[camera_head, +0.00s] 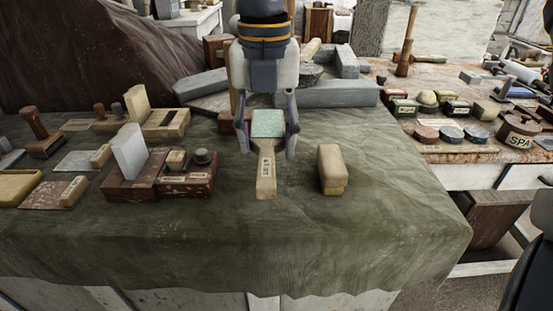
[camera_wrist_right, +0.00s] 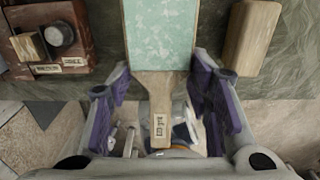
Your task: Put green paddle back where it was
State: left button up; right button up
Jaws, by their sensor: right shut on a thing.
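The green paddle (camera_head: 268,123) has a pale green speckled face and a light wooden handle with a small label. It is near the middle of the cloth-covered table, its handle toward the front edge. My right gripper (camera_head: 268,150) comes down from above, with its fingers on both sides of the paddle, and is shut on it. In the right wrist view the paddle (camera_wrist_right: 160,35) lies between the purple-padded fingers (camera_wrist_right: 160,105). Whether the paddle touches the cloth is hard to tell. My left gripper is not in view.
A wooden block (camera_head: 332,169) stands just right of the paddle. A dark red box with stamps (camera_head: 160,175) is to the left. Grey stone blocks (camera_head: 325,94) lie behind. The front of the green cloth (camera_head: 330,235) is clear. Another table (camera_head: 470,150) with small items is at right.

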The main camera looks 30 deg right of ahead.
aim_at(273, 130)
jog(key=d+f, duration=0.1)
jog(key=f, duration=0.1)
jog(key=w+f, duration=0.1)
jog(key=f, duration=0.1)
jog(key=w+d+f, duration=0.1)
jog(key=f, duration=0.1)
jog(key=shift+w+d+f+b, duration=0.1)
jog(key=shift+d+f+b, duration=0.2)
jog(key=shift+f+b, duration=0.05)
jog(key=shift+f, duration=0.15)
jog(key=shift+f, duration=0.15)
jog(key=o, duration=1.2)
notch_tip(273, 130, up, 12)
jog(key=shift+r+p, duration=0.2)
jog(key=shift+p, duration=0.1)
